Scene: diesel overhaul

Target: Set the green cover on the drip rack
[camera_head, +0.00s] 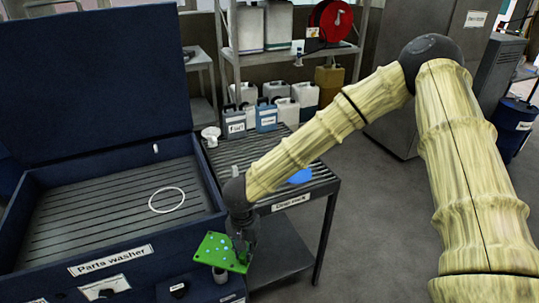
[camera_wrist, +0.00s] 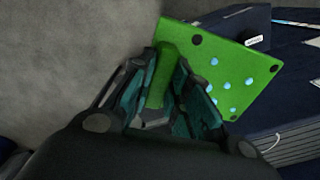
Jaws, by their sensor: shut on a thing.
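The green cover (camera_head: 221,251) is a flat green plate with light blue spots and dark corner holes. My gripper (camera_head: 243,240) is shut on it, near the front right corner of the parts washer. In the wrist view, the fingers of my gripper (camera_wrist: 160,95) close on a green raised part of the cover (camera_wrist: 222,72). The cover is tilted and held in the air. The drip rack (camera_head: 318,178) is a slatted table with a label on its front edge, right of the washer. A blue flat piece (camera_head: 300,176) lies on it. My arm hides part of the rack.
The parts washer (camera_head: 110,252) has its lid raised, with a white ring (camera_head: 167,200) on its slatted floor. A white cup-like item (camera_head: 211,135) stands on the rack's far left corner. Shelving (camera_head: 290,55) with several jugs stands behind. Open floor (camera_head: 375,215) lies right of the rack.

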